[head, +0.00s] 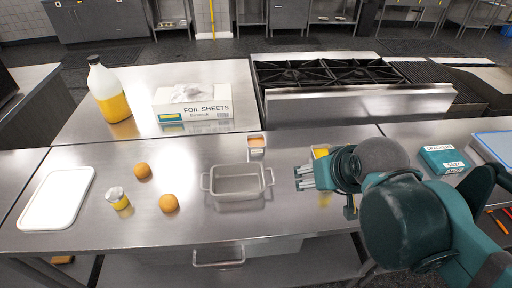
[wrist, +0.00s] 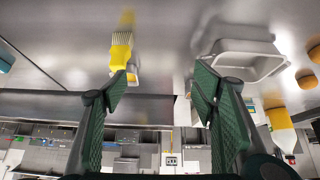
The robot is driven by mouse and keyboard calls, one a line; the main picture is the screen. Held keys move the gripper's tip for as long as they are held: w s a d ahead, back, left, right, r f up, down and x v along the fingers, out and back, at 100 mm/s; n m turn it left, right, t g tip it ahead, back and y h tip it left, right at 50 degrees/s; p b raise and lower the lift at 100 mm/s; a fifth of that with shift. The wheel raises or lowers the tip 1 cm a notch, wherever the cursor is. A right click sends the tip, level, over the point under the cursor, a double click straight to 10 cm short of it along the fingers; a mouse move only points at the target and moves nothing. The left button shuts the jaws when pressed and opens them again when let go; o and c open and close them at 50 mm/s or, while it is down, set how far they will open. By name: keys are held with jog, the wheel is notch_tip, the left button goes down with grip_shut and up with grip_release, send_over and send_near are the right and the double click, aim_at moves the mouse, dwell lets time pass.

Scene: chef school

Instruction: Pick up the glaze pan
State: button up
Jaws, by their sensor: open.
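The pan (head: 237,182), a grey rectangular dish with a loop handle at each short end, stands upright and looks empty on the steel counter. It also shows at the upper right of the wrist view (wrist: 262,64), partly behind one finger. My gripper (head: 301,177) is to the right of the pan, apart from its right handle, with its fingers pointing left. In the wrist view my gripper (wrist: 165,82) is open, with nothing between its fingers. I cannot tell its height above the counter.
A small labelled container (head: 256,146) stands just behind the pan. A yellow brush (wrist: 122,50) is near my gripper. Oranges (head: 169,203), a small jar (head: 118,198) and a white tray (head: 57,198) are to the left. A stove (head: 340,75) is behind.

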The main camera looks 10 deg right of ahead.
jog(key=w+a+r+n+g+p, duration=0.2)
jog(key=w+a+n+p, duration=0.15)
jog(key=w, duration=0.45)
jog(key=w+a+r+n+g+p, duration=0.1)
jog(key=w+a+r+n+p, duration=0.15)
jog(key=w+n+p, duration=0.4)
jog(key=n+g+p, duration=0.4)
jog(key=n+p, duration=0.2)
jog(key=n, duration=0.1)
send_over(256, 143)
jog(key=f, duration=0.7)
jog(key=shift+s+d+f, duration=0.25)
jog(key=shift+s+f, duration=0.1)
jog(key=shift+s, duration=0.05)
jog(key=shift+w+a+f+n+p, duration=0.3)
jog(key=shift+f+n+p, duration=0.1)
jog(key=shift+f, duration=0.2)
jog(key=shift+f, duration=1.3)
